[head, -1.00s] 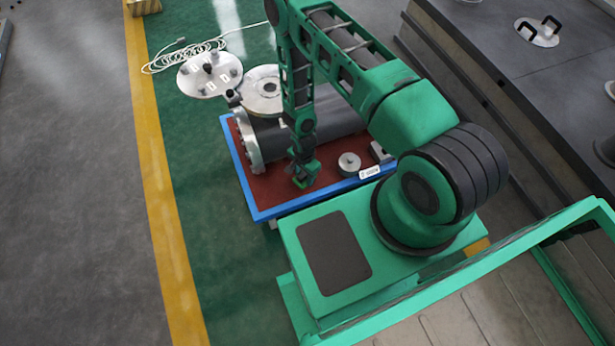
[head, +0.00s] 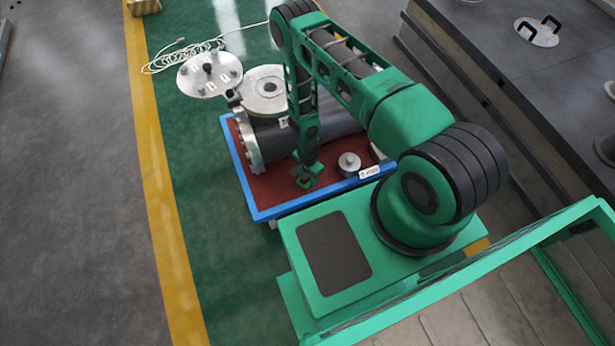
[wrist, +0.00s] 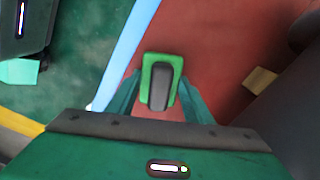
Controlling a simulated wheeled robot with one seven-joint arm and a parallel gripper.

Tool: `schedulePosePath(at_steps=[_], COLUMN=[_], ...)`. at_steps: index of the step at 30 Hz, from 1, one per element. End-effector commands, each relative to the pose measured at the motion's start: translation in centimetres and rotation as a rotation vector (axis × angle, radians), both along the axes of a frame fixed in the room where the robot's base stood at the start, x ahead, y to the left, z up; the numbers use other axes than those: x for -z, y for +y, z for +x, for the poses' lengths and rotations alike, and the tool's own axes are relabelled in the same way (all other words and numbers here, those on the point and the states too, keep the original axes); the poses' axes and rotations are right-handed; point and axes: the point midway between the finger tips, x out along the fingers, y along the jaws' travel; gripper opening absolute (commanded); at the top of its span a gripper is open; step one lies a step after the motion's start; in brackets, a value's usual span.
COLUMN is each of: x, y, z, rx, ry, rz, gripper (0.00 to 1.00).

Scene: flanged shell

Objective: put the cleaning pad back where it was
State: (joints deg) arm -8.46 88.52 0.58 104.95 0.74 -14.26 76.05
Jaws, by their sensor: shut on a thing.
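The cleaning pad (wrist: 173,98) is a small green block with a dark grey rounded handle, seen in the middle of the wrist view. My gripper (wrist: 160,92) is shut on it, with one finger on each side. In the head view my gripper (head: 307,178) points down over the front part of the red tray floor (head: 268,195), with a bit of green at its tip. The tray has a blue rim (head: 240,178). I cannot tell whether the pad touches the tray floor. The underside of the pad is hidden.
A dark flanged shell (head: 275,140) lies on the tray behind my gripper. A small metal round part (head: 349,162) and a white label (head: 370,172) are to the right. A tan block (wrist: 262,81) shows in the wrist view. A round plate (head: 208,76) and white cable (head: 165,58) lie beyond.

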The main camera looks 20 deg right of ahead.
Motion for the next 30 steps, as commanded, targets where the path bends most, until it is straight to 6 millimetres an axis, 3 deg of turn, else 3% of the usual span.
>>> schedulePosePath(at_steps=[1, 3, 16, 30], x=[0.1, 0.1, -0.8, -8.7], y=[0.0, 0.0, 0.0, 0.0], z=[0.0, 0.0, 0.0, 0.1], rx=[0.000, 0.000, 0.001, 0.001], ry=[0.000, 0.000, 0.000, -0.002], rz=[0.000, 0.000, 0.000, 0.001], gripper=[0.51, 0.65, 0.65, 0.65])
